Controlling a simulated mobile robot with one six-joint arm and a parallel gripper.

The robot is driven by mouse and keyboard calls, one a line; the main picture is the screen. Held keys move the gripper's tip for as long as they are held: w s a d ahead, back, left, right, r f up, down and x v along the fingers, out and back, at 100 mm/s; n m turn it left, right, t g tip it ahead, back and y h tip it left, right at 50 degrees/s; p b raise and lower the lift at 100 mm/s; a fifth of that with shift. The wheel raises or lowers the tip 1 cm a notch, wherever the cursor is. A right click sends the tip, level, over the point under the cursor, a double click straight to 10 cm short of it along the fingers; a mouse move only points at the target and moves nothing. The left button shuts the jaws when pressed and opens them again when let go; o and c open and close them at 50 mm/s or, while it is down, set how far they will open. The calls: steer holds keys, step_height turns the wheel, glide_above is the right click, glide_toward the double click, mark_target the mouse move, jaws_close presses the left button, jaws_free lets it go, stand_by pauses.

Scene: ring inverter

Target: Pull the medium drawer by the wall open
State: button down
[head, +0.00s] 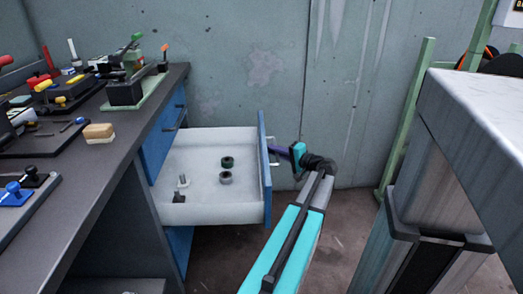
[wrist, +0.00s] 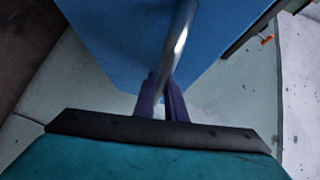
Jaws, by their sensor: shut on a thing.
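The drawer by the wall (head: 210,212) stands pulled well out of the workbench, its white inside in full view. Its blue front also shows in the wrist view (wrist: 115,30). My gripper (head: 274,150) is at the outer side of the front. In the wrist view, the purple fingers (wrist: 161,88) are shut on the metal bar handle (wrist: 181,38). In the head view, part of the handle (head: 273,140) shows beside the fingers. Several small parts lie in the drawer, among them a dark green round piece (head: 227,162) and a grey ring (head: 225,177).
The dark workbench (head: 110,165) on the left carries tools, a green-based device (head: 125,92) and a tan block (head: 98,132). A grey wall (head: 255,60) is behind. A pale-topped table (head: 475,110) stands at right. Bare floor (head: 335,225) lies around my arm.

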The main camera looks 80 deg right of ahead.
steer(key=shift+s+f, duration=0.1)
steer(key=shift+s, duration=0.6)
steer(key=c, duration=1.8)
jaws_free()
steer(key=shift+d, duration=0.1)
steer(key=p+v, duration=0.3)
steer(key=v, duration=1)
steer(key=shift+s+a, duration=0.2)
steer(key=shift+s, duration=0.15)
